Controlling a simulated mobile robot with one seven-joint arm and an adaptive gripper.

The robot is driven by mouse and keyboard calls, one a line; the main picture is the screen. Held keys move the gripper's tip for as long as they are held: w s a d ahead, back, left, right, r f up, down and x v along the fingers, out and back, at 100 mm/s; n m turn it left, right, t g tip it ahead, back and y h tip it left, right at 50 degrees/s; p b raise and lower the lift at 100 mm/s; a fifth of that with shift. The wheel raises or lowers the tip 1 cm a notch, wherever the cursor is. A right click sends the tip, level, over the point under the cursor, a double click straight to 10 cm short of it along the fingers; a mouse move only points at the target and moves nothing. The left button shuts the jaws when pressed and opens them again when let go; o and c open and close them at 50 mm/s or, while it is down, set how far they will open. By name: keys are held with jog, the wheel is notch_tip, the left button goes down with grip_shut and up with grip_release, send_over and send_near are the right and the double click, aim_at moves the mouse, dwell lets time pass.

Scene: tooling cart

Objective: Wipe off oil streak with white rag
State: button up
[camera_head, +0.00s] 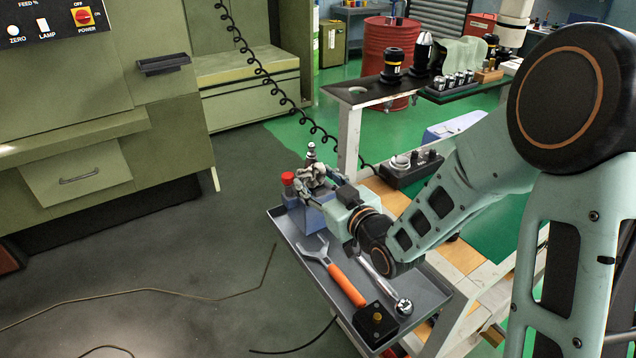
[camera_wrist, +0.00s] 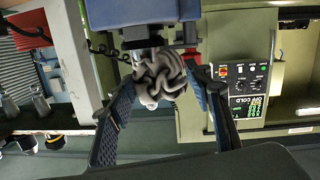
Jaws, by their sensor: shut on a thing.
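In the wrist view the rag (camera_wrist: 158,78) is a knotted grey-white bundle between the two dark fingers of my gripper (camera_wrist: 160,82). A dark blue block-like shape (camera_wrist: 140,12) lies right behind it; whether they touch I cannot tell. I cannot make out an oil streak in either view.
The tray also holds an orange-handled wrench (camera_head: 345,284), a ratchet (camera_head: 385,281) and a black box (camera_head: 375,325). A coiled black cable (camera_head: 262,72) hangs behind. A green machine (camera_head: 75,130) stands at left; the floor between is open.

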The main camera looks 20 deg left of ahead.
jog(key=shift+w+a+f, duration=0.1)
jog(key=shift+w+a, duration=0.25)
jog(key=shift+a, duration=0.05)
jog(key=w+d+b, duration=0.1)
jog(key=w+d, duration=0.2)
jog(key=shift+f+b, duration=0.1)
jog(key=shift+b, duration=0.25)
jog(key=shift+a, duration=0.1)
jog(key=shift+s+a+b, duration=1.1)
jog(key=shift+s+a, duration=0.4)
jog(key=shift+a, duration=0.05)
jog(key=shift+r, duration=0.2)
jog(key=shift+s, duration=0.1)
